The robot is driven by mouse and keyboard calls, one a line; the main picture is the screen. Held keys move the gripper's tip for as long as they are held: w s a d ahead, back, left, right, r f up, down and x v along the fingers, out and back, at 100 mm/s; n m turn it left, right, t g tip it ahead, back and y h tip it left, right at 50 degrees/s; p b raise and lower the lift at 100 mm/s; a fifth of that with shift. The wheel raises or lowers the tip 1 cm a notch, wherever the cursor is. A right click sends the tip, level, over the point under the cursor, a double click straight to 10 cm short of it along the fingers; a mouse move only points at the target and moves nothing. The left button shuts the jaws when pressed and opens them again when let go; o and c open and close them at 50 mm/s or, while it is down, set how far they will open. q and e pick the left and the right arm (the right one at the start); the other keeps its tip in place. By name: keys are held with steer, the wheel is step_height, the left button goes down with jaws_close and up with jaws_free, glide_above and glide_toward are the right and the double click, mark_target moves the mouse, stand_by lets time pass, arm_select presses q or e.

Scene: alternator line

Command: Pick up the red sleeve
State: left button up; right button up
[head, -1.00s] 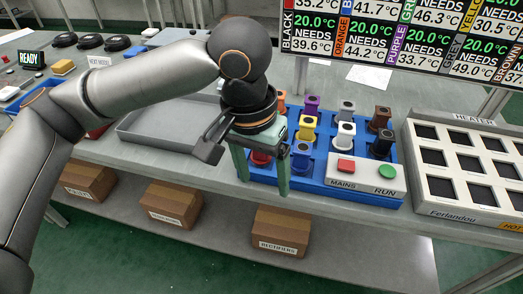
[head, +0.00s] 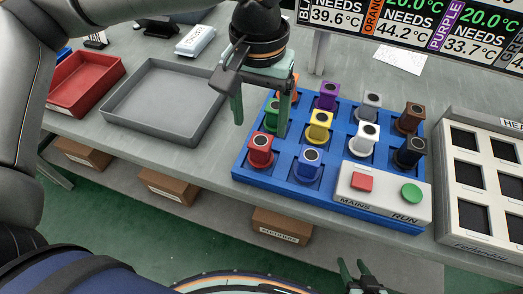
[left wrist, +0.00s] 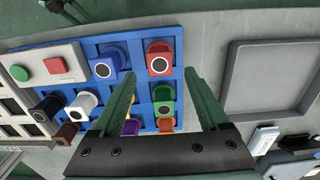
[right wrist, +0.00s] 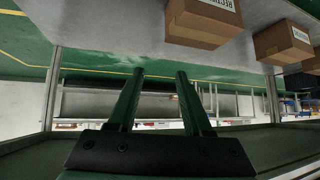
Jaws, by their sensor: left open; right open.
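The red sleeve (head: 259,152) stands in the front left corner of a blue tray (head: 280,184) of coloured sleeves. It also shows in the left wrist view (left wrist: 159,64), framed between the fingers. My left gripper (head: 260,128) is open and empty, pointing down. Its fingertips appear above and behind the red sleeve, near the green sleeve (head: 272,117); exact height is hard to tell. My right gripper (head: 361,270) is open and empty, low in front of the bench. In the right wrist view its fingers (right wrist: 160,75) have nothing between them.
Beside the red sleeve stands a blue sleeve (head: 308,164); a yellow sleeve (head: 319,128) is behind that. A button box (head: 384,196) fills the tray's front right, with a heater (head: 452,205) beyond. An empty grey tray (head: 165,104) and a red bin (head: 86,84) lie left.

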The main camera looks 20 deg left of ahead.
mark_target(261, 140)
arm_select(q)
step_height(261, 140, down, 7)
steer(key=shift+f+b, duration=0.15)
steer(key=shift+b, duration=0.35)
jaws_close()
stand_by(0.5)
steer(key=shift+w, duration=0.1)
